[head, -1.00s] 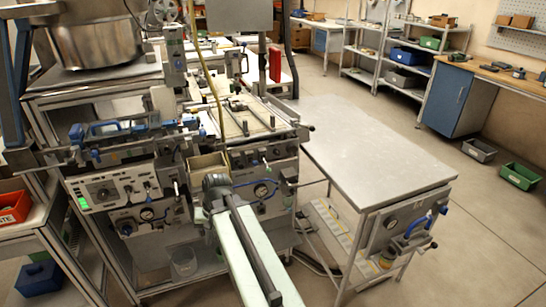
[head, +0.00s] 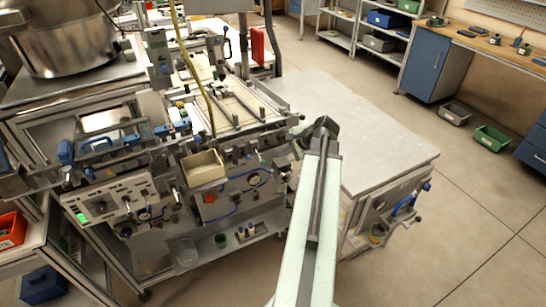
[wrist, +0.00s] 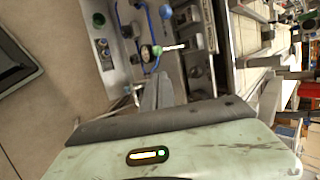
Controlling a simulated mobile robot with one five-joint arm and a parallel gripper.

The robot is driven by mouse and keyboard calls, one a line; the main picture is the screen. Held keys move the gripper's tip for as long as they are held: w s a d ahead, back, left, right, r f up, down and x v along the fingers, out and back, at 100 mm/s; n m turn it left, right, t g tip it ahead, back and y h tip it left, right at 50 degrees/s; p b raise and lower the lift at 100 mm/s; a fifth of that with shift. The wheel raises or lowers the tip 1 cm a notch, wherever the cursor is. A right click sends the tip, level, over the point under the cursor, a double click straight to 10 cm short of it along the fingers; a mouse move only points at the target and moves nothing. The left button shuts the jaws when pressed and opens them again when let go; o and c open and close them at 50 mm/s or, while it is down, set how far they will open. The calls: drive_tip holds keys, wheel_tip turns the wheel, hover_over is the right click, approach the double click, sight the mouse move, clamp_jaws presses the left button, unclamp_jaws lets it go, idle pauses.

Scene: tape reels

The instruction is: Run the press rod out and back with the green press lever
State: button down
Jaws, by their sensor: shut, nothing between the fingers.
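My gripper (wrist: 158,84) shows in the wrist view with its two grey fingers together and nothing between them. I cannot tell which green part is the press lever. In the head view my arm's dark joint (head: 320,132) stands between machine and table; the fingers cannot be made out there. The press rod cannot be told apart.
The grey-topped side table (head: 385,150) stands right of the machine (head: 215,150). Blue hoses (wrist: 150,25) run along the panel near my fingers. An open beige box (head: 204,168) hangs on the machine front. The floor at right (head: 470,230) is clear.

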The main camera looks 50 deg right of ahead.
drive_tip(key=b+x, duration=0.7)
drive_tip(key=x, duration=0.2)
drive_tip(key=shift+f, duration=0.3)
drive_tip(key=shift+w, duration=0.15)
